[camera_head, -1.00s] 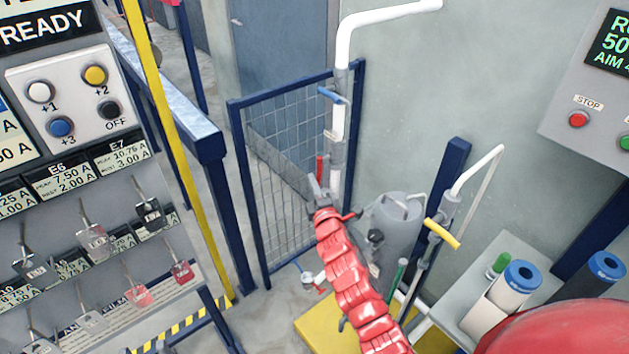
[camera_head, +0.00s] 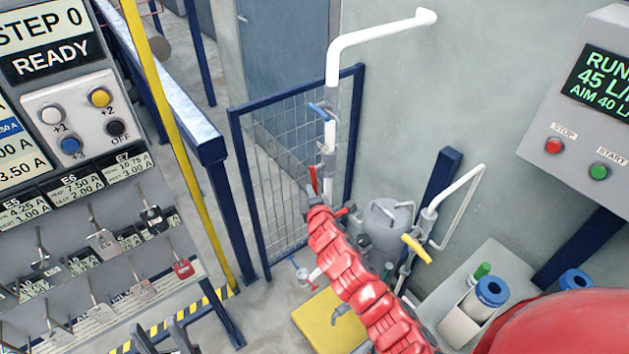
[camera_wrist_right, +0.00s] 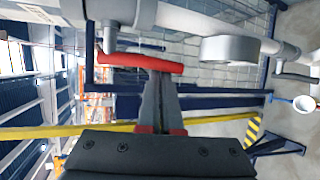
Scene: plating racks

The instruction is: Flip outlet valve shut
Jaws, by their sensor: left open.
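A white vertical pipe (camera_head: 331,80) carries a blue lever (camera_head: 319,110) and, lower down, a red lever (camera_head: 313,179). A yellow lever (camera_head: 417,249) is on a pipe to the right. I cannot tell which is the outlet valve. My right gripper (camera_wrist_right: 155,78), at the end of the red arm, has its fingers together with tips at the red lever (camera_wrist_right: 140,63), seen crosswise in the right wrist view. I cannot tell whether they touch. My left gripper (camera_head: 163,338) is partly seen, open, at the lower edge of the head view.
A key rack panel (camera_head: 80,105) reading READY stands at left. A control box (camera_head: 573,155) at right reads 45 with AIM 40. A grey tank (camera_head: 385,228) stands behind my right arm. A blue-framed mesh fence (camera_head: 285,165) is behind the pipe.

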